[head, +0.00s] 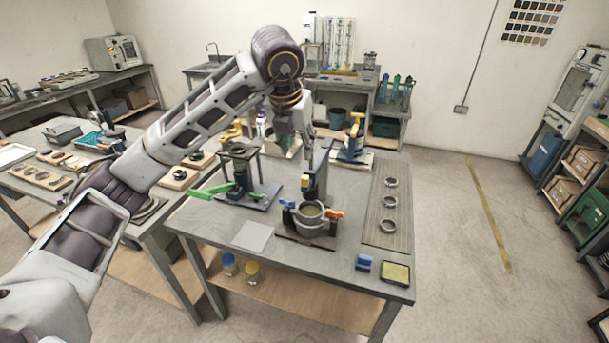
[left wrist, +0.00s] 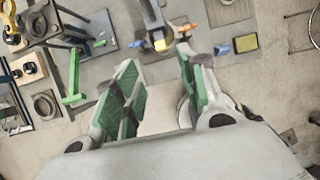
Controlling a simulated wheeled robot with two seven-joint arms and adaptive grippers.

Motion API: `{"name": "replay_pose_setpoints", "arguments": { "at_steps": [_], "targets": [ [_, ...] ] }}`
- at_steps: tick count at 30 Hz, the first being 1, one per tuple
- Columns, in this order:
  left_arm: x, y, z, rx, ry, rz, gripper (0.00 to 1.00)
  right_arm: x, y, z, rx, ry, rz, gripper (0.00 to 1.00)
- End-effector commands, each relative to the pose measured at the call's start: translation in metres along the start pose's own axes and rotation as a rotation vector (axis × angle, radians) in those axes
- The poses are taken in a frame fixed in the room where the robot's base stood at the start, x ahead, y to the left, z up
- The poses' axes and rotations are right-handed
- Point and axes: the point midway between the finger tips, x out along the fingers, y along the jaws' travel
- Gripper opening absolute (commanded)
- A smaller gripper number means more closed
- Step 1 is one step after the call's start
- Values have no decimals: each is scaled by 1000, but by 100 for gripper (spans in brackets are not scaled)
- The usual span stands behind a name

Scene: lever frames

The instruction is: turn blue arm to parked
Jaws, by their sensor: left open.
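A short blue arm (head: 287,203) sticks out at the left side of a grey round pot-like fixture (head: 310,218) on the middle table. An orange arm (head: 334,214) sticks out on its right side. In the left wrist view the blue arm (left wrist: 137,43) and the orange arm (left wrist: 189,28) show at the top. No parked mark is legible. My left gripper (head: 287,143) hangs behind and above the fixture, apart from it. Its green-padded fingers (left wrist: 160,68) are spread with nothing between them. My right gripper is not in view.
A press stand with green levers (head: 228,187) stands left of the fixture. A blue post fixture with a yellow handle (head: 354,138) stands behind. Several metal rings (head: 389,205) lie on a ribbed mat at right. A blue block (head: 363,262) and yellow-topped tray (head: 395,272) lie front right.

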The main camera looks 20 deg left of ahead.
Motion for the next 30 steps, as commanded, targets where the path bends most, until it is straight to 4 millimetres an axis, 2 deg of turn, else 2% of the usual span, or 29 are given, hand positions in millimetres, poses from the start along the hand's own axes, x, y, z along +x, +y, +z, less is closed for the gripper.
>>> {"name": "replay_pose_setpoints", "arguments": {
  "at_steps": [5, 11, 30],
  "targets": [
    [7, 0, 0, 0, 1, 0, 41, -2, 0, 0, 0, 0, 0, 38],
    [26, 0, 0, 0, 2, 0, 41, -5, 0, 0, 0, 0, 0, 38],
    [108, 0, 0, 1, 2, -1, 41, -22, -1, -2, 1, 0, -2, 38]
  ]
}}
